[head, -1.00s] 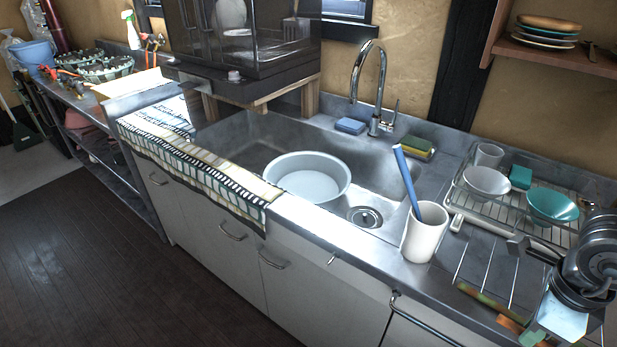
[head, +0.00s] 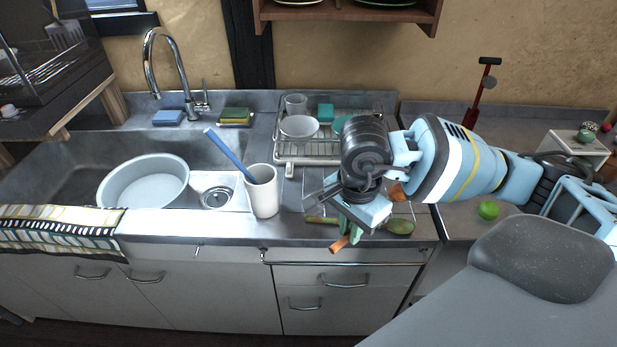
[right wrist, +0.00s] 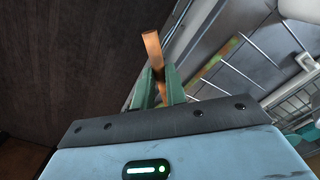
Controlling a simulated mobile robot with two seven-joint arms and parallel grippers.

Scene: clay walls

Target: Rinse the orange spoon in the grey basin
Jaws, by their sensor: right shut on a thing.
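The orange spoon (head: 340,244) is in my right gripper (head: 352,226), above the counter's front edge; only parts of the spoon show. In the right wrist view, its orange end (right wrist: 152,48) sticks out past the green fingers (right wrist: 158,88), which are shut on it. The grey basin (head: 182,172) is a round, pale bowl with an open top, standing in the sink at the left of the head view. It looks empty, and I cannot tell if it holds water. My right gripper is well to the right of it. My left gripper is not in view.
A white cup (head: 263,200) with a blue-handled tool (head: 228,155) stands between basin and gripper. A dish rack (head: 290,158) with bowls is behind. The faucet (head: 148,60) rises behind the sink (head: 60,165). A green spoon-like utensil (head: 400,227) lies near my gripper.

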